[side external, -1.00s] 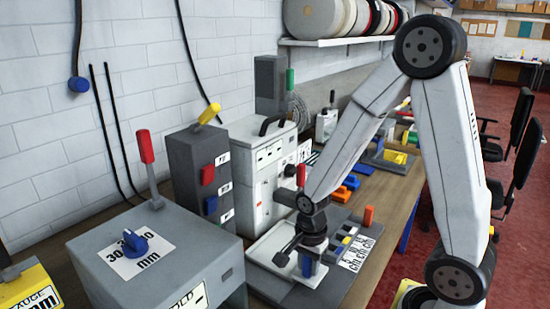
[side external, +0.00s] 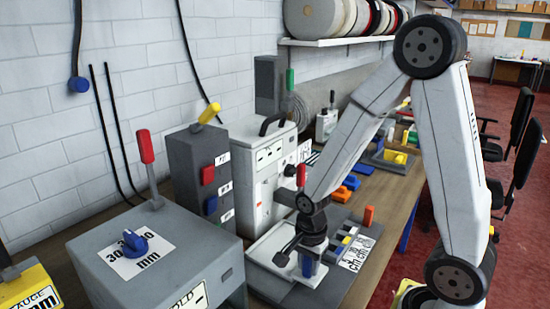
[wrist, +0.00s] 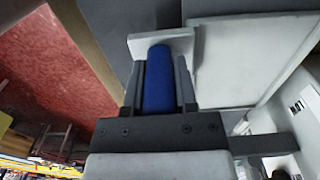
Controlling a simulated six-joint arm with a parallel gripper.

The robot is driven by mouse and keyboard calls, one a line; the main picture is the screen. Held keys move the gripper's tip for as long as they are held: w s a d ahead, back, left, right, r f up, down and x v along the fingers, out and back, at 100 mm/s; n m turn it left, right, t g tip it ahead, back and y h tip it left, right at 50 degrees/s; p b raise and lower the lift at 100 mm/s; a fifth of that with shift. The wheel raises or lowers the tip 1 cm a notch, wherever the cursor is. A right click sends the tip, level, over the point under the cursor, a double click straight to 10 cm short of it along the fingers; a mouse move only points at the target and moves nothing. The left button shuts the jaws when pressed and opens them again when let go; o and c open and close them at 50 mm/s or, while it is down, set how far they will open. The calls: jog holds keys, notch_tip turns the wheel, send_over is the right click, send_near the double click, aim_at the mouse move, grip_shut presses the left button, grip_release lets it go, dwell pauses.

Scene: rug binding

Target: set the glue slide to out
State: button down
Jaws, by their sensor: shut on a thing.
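A blue upright handle (wrist: 158,85) stands between the two fingers of my gripper (wrist: 159,68) in the wrist view. It looks like the knob of the glue slide. A pale plate stands at its far end. My gripper is shut on this handle. Most of the slide's track is hidden by the gripper and wrist, and no in or out mark is readable.
A white machine (side external: 270,165) with a black handle stands behind the tray. A grey tower (side external: 190,165) with coloured switches is left of it. A grey box (side external: 160,260) with a blue dial and red-tipped lever is at front left.

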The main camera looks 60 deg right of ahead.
jog(key=shift+d, duration=0.15)
jog(key=d, duration=1.6)
jog(key=shift+d, duration=0.4)
jog(key=shift+c, duration=2)
grip_release()
jog(key=shift+r, duration=0.15)
notch_tip(320, 180, up, 8)
jog(key=shift+f, duration=0.2)
jog(key=shift+a, duration=0.15)
